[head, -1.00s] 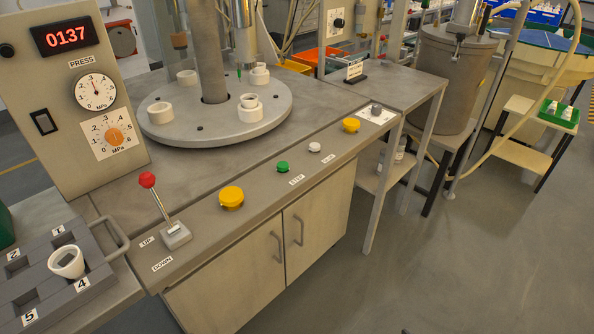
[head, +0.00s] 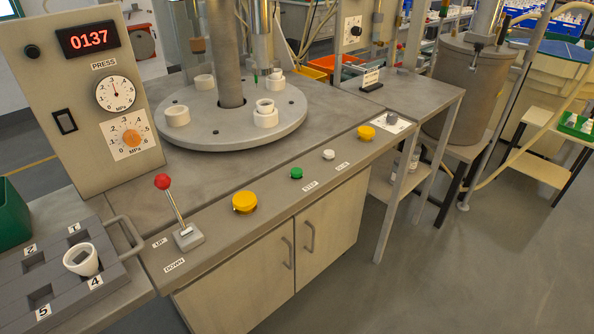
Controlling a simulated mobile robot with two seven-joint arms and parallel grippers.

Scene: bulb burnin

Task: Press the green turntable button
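The green turntable button (head: 296,173) sits on the front ledge of the press bench, just behind a label reading STEP. The round grey turntable (head: 196,144) lies behind it, with several white ring-shaped holders on it, one near the front (head: 265,114). Neither of my grippers shows in the head view, and nothing covers the green button.
On the same ledge are a white button (head: 328,154), two yellow buttons (head: 245,203) (head: 366,132) and a red-knobbed lever (head: 163,182). A grey numbered tray (head: 40,298) holding a white cup (head: 82,260) is at lower left. Open floor lies at right front.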

